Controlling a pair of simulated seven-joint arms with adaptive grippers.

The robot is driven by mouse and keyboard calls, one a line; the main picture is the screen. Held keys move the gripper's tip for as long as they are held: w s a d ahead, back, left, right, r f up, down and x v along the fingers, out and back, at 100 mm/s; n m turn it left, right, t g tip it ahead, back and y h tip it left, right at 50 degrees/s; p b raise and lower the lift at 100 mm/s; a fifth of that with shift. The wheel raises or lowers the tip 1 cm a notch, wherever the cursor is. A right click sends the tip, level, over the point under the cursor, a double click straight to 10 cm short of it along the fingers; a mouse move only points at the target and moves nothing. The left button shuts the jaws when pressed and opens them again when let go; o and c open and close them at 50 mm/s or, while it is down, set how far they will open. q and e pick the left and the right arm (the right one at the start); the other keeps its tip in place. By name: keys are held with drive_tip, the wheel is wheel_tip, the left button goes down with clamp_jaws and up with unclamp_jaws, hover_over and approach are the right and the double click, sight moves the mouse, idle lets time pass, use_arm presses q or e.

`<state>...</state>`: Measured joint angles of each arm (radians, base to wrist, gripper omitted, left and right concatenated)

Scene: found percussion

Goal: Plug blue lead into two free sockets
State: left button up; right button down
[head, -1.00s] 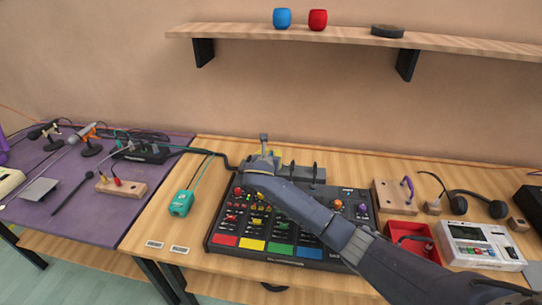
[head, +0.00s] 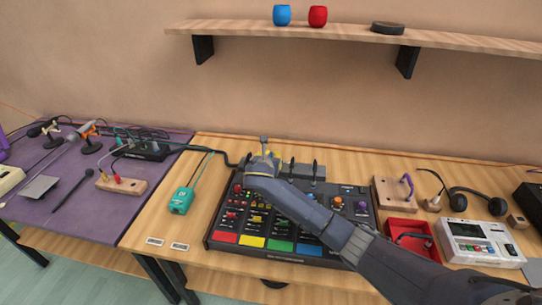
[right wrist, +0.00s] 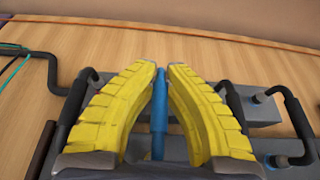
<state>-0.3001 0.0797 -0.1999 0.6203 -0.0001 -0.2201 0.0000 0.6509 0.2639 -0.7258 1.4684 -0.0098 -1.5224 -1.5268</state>
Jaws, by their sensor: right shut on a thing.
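The blue plug (right wrist: 159,112) of the blue lead stands between the yellow fingertips of my right gripper (right wrist: 161,85) in the right wrist view. The gripper is shut on it. In the head view my right gripper (head: 264,157) is at the back edge of the mixer (head: 280,225), by a grey box (head: 308,172). In the right wrist view the grey box (right wrist: 262,108) carries several black plugs with bent leads. I cannot tell whether the blue plug's tip is in a socket. The free sockets and the lead's other end cannot be made out. My left gripper is not in view.
A teal box (head: 181,200) with a lead lies left of the mixer. A red tray (head: 397,227), a white device (head: 478,242) and headphones (head: 497,206) are at the right. My right arm crosses above the mixer. Bare wood lies between the teal box and the mixer.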

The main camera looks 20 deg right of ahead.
drive_tip(key=shift+f, duration=0.6)
drive_tip(key=c, duration=1.4)
unclamp_jaws()
drive_tip(key=v, duration=1.2)
